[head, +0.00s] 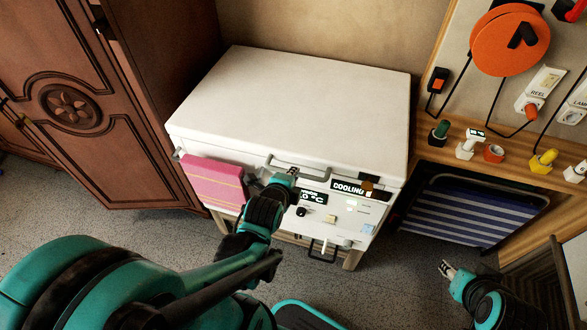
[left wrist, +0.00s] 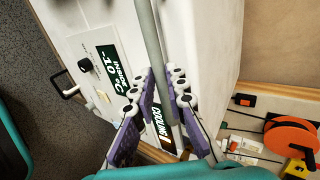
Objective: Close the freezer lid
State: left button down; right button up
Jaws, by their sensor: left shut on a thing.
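The white freezer lid (head: 300,100) lies down over the white chest freezer (head: 340,222); I cannot tell whether a thin gap remains at its front edge. A grey bar handle (head: 275,160) runs along the lid's front. My left gripper (head: 291,172) is at this handle. In the left wrist view, the handle (left wrist: 150,35) passes between the purple-padded fingers of the left gripper (left wrist: 165,82), which is shut on it. My right gripper (head: 447,268) is at the lower right, away from the freezer and empty; its opening is too small to judge.
A pink cloth (head: 213,182) hangs at the freezer's front left. A brown wooden cabinet (head: 120,120) stands at the left. A wooden bench with tools and an orange reel (head: 508,40) is at the right. A striped folded chair (head: 470,212) sits below it.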

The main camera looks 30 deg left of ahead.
pick_arm(q)
jog(key=shift+r, duration=0.1)
jog(key=c, duration=1.5)
grip_release()
jog(key=shift+s, duration=0.1)
jog(key=shift+c, duration=0.2)
jog(key=shift+r, duration=0.15)
jog(key=v, duration=0.7)
jog(key=shift+s, duration=0.2)
jog(key=shift+d, duration=0.1)
jog(key=d+r+n+g+h, duration=0.1)
jog(key=d+n+g+h, duration=0.1)
jog(key=d+n, duration=0.6)
jog(key=s+n+g, duration=0.1)
jog(key=n, duration=0.6)
jog(key=shift+g+h, duration=0.3)
jog(key=shift+h, duration=0.1)
